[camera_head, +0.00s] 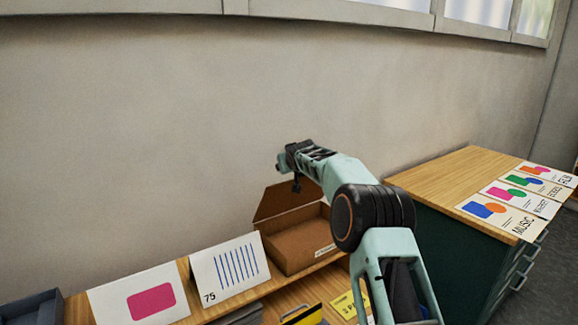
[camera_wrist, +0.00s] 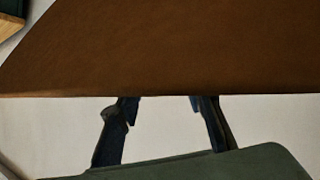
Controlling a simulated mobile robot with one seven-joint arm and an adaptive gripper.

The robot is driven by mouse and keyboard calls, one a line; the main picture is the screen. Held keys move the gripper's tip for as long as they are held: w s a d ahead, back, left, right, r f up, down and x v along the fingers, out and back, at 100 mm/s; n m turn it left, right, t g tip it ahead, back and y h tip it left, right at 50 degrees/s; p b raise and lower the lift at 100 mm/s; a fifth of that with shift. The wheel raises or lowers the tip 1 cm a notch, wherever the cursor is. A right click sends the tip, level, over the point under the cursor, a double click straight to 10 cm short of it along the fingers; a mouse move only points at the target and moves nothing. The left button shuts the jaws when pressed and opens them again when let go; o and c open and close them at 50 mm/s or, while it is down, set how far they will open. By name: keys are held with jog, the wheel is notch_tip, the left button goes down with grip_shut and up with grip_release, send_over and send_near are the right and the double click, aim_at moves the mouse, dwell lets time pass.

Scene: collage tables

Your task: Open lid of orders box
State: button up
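The orders box is a brown cardboard box (camera_head: 305,250) on the wooden table, with a small pale label on its front whose text is too small to read. Its lid (camera_head: 275,203) stands raised at the back and the inside shows, partly hidden by my arm. My gripper (camera_head: 297,184) is at the upper edge of the lid. In the wrist view a brown panel, seemingly the lid (camera_wrist: 170,50), fills the upper part. The two dark fingers of my gripper (camera_wrist: 163,108) are apart below its edge, their tips meeting or passing behind it. Contact cannot be told.
Left of the box stand a card with blue lines marked 75 (camera_head: 228,270) and a card with a pink shape (camera_head: 140,298). A dark green cabinet (camera_head: 440,215) with several colourful cards is at right. A plain wall (camera_head: 130,130) rises behind.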

jog(key=v, duration=1.2)
jog(key=shift+f, duration=0.1)
